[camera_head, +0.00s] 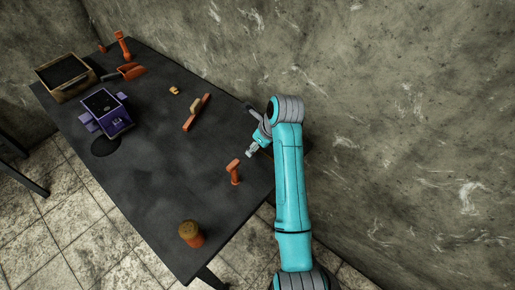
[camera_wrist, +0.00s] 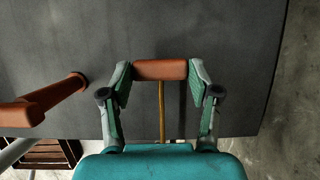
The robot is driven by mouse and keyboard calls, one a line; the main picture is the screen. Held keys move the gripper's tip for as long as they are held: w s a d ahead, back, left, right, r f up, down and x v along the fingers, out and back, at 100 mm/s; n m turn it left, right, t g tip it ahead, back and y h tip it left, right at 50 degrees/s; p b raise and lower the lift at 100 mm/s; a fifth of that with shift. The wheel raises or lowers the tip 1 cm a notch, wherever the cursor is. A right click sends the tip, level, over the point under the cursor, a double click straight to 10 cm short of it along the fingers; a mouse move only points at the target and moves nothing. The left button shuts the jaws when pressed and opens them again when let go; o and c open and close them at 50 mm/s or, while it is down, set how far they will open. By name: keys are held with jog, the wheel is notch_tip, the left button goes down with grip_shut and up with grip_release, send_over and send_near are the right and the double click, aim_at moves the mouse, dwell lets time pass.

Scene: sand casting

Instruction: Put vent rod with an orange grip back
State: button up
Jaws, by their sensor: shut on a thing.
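The vent rod is a thin brass rod with an orange-brown grip (camera_wrist: 160,70). In the wrist view the grip lies crosswise between the fingertips of my gripper (camera_wrist: 160,72), which is shut on its ends. The thin shaft (camera_wrist: 162,112) runs from the grip toward the gripper body. In the head view my gripper (camera_head: 251,151) is over the near right part of the dark table (camera_head: 150,185), by the wall-side edge. I cannot make out the rod in the head view.
An orange T-shaped tool (camera_head: 233,172) stands close left of my gripper, also in the wrist view (camera_wrist: 50,100). A brown-topped pot (camera_head: 190,233) is near the front edge. A purple box (camera_head: 107,112), a sand box (camera_head: 65,78) and an orange bar (camera_head: 196,112) are farther off.

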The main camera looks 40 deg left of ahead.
jog(key=shift+f, duration=1.05)
jog(key=shift+f, duration=0.1)
jog(key=o, duration=1.2)
jog(key=shift+c, duration=0.2)
jog(key=v, duration=1.2)
